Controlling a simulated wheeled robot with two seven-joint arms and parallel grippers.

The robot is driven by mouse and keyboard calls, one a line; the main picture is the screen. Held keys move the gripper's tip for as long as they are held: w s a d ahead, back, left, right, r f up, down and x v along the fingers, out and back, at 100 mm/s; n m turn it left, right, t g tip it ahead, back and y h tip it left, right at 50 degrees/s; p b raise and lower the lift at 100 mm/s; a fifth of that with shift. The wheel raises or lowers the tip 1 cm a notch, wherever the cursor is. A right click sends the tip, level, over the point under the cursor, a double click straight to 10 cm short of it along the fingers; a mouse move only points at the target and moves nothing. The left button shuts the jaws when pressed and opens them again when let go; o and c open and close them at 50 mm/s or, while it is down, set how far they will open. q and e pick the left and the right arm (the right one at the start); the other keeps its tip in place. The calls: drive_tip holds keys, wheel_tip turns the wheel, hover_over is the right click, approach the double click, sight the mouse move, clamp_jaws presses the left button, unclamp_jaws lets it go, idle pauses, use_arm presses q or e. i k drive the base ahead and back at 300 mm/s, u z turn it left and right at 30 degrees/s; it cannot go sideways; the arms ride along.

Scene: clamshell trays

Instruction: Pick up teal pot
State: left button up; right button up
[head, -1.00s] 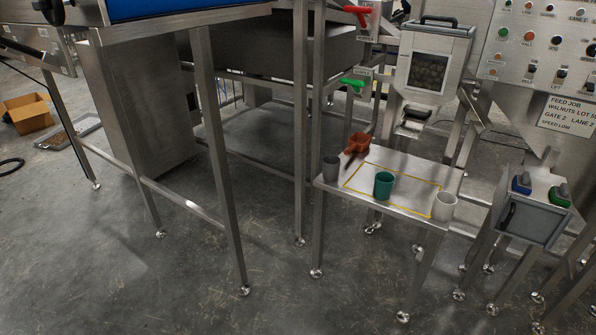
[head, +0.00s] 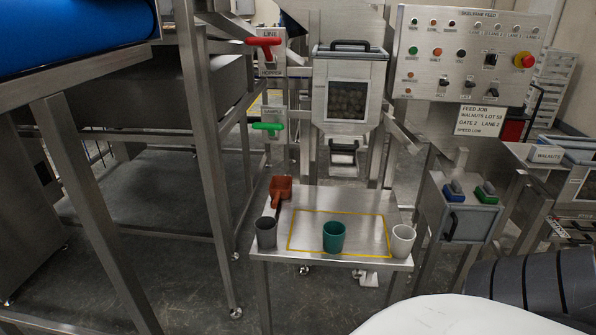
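The teal pot (head: 334,236) stands upright on a small steel table (head: 330,198), at the front edge of a yellow outlined rectangle. A grey pot (head: 266,232) stands to its left and a white pot (head: 402,240) to its right. A brown-orange scoop (head: 280,189) lies at the table's back left, with its dark handle toward the grey pot. Neither of my grippers shows in the head view.
A hopper with a window (head: 347,100) stands behind the table, with a red handle (head: 263,47) and a green handle (head: 267,128) to its left. A box with blue and green switches (head: 467,205) stands right of the table. Steel frame legs (head: 95,200) stand at the left.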

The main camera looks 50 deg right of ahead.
sight(333, 231)
drive_tip(key=z, duration=0.45)
drive_tip(key=i, duration=1)
drive_tip(key=z, duration=0.95)
